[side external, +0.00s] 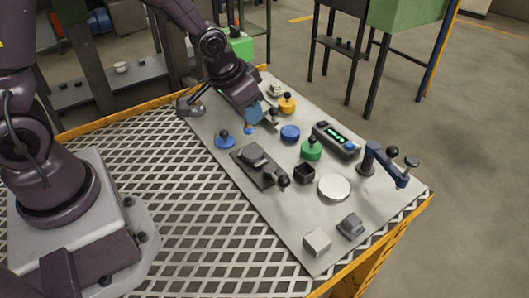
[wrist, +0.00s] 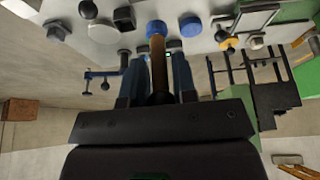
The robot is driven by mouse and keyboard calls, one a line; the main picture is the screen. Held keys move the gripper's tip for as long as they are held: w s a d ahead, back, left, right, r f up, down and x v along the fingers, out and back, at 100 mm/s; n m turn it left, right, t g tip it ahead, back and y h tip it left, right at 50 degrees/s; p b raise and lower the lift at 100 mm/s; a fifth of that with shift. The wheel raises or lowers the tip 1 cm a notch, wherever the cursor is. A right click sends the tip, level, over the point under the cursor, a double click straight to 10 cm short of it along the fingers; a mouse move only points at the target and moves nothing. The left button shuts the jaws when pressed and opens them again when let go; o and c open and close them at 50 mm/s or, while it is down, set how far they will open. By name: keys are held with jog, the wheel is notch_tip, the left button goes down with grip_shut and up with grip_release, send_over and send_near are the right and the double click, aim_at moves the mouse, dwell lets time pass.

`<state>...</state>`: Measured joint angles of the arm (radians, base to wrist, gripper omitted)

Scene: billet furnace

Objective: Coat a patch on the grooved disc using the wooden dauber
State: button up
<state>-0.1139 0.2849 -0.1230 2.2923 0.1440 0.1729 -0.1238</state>
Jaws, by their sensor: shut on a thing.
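My gripper (side external: 253,118) is shut on the wooden dauber, over the back part of the pale work board (side external: 285,205). In the wrist view the dauber's brown handle (wrist: 158,70) stands between the two blue fingers, and its far end is blue. In the side view its blue tip points down, left of the blue pot (side external: 290,133); whether it touches anything cannot be told. A pale round disc (side external: 334,188) lies flat towards the front right of the board. No grooves can be made out on it, so I cannot tell if it is the grooved disc.
A blue knobbed lid (side external: 225,140) lies near the board's left edge. Green (side external: 311,150) and yellow (side external: 287,103) knobbed pots, a dark box with a lit display (side external: 336,140) and a blue lever stand (side external: 384,163) are on the right. A dark fixture (side external: 260,167) lies centre-left.

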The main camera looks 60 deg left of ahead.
jog(key=shift+s+r, duration=0.35)
jog(key=shift+r, duration=0.1)
jog(key=shift+w+a+r, duration=0.1)
jog(key=shift+a+r, duration=0.1)
jog(key=shift+r, duration=0.15)
jog(key=shift+w+a+f+m+g+h, duration=0.25)
jog(key=shift+w+a+f+m+h, duration=0.45)
jog(key=shift+f+m, duration=0.9)
jog(key=shift+w+a+f+m+g+h, duration=0.2)
jog(key=shift+w+a+f+m+h, duration=0.25)
jog(key=shift+w+a+f+m, duration=0.8)
jog(key=shift+w+a+f+m+g+h, duration=0.3)
jog(key=shift+w+f+m+h, duration=0.25)
jog(key=shift+f+m, duration=1.35)
jog(key=shift+s+d+f+n, duration=0.15)
jog(key=shift+f+n, duration=0.05)
jog(key=shift+f, duration=0.25)
jog(key=shift+s+d+f+n, duration=0.15)
jog(key=shift+f, duration=0.25)
jog(key=shift+s+d, duration=1.05)
jog(key=shift+w+a, duration=1.4)
jog(key=shift+a, duration=0.1)
notch_tip(320, 180, up, 8)
